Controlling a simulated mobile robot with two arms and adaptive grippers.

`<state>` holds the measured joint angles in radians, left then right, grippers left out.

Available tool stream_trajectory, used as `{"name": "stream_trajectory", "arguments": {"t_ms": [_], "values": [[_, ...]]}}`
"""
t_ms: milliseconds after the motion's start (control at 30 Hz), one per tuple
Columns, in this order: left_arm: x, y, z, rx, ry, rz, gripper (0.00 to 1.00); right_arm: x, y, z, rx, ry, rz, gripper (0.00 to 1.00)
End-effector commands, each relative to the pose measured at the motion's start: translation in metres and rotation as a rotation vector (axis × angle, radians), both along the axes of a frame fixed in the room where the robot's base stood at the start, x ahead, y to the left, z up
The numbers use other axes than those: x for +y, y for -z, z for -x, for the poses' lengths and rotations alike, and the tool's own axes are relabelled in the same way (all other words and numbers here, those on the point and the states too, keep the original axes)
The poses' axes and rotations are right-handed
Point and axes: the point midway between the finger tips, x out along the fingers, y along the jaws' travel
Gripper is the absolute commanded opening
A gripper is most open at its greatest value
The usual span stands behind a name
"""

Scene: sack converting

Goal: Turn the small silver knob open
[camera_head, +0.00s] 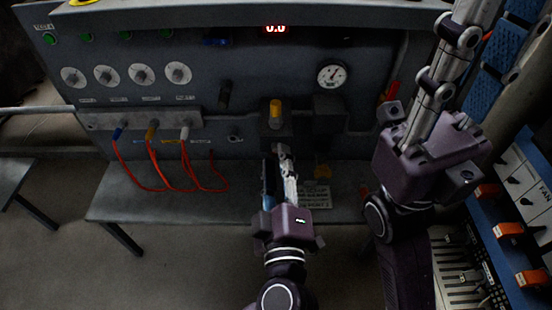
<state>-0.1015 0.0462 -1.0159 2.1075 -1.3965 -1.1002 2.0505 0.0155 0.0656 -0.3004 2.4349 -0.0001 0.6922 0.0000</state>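Several round white dials with silver knobs, one of them a silver knob (179,73), sit in a row at the panel's upper left. A small silver fitting (235,135) also shows lower on the panel; I cannot tell which knob is the task's. My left gripper (278,153) points at the panel below a yellow-topped valve (275,112), right of the small fitting. Its fingers look close together, and their gap is unclear. My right gripper (491,50) is raised close to the camera at the right.
Red cables (150,168) hang from plugs at the panel's lower left. A pressure gauge (332,75) and a red display (275,29) are on the panel. A grey ledge (130,205) juts out below. A blue console (500,255) with orange switches stands close at right.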

Motion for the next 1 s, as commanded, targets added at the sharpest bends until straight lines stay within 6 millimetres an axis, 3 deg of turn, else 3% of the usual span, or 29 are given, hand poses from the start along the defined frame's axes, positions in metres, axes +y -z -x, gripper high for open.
{"name": "stream_trajectory", "arguments": {"t_ms": [133,433,733,1000], "values": [[0.0009,0.0000,-0.0117,0.000,0.000,0.000,0.30,0.0002,-0.0004,0.0003,-0.004,0.001,0.001,0.27],[0.0012,-0.0001,-0.0144,0.001,-0.001,-0.001,0.30,0.0005,-0.0011,0.0003,-0.005,0.001,0.002,0.27],[0.0012,0.0001,-0.0142,0.001,-0.001,-0.001,0.00,0.0003,-0.0011,0.0005,-0.005,0.001,0.002,0.27],[0.0013,0.0005,-0.0139,0.002,-0.001,-0.009,0.00,0.0003,-0.0009,0.0006,-0.006,0.001,0.001,0.27]]}}
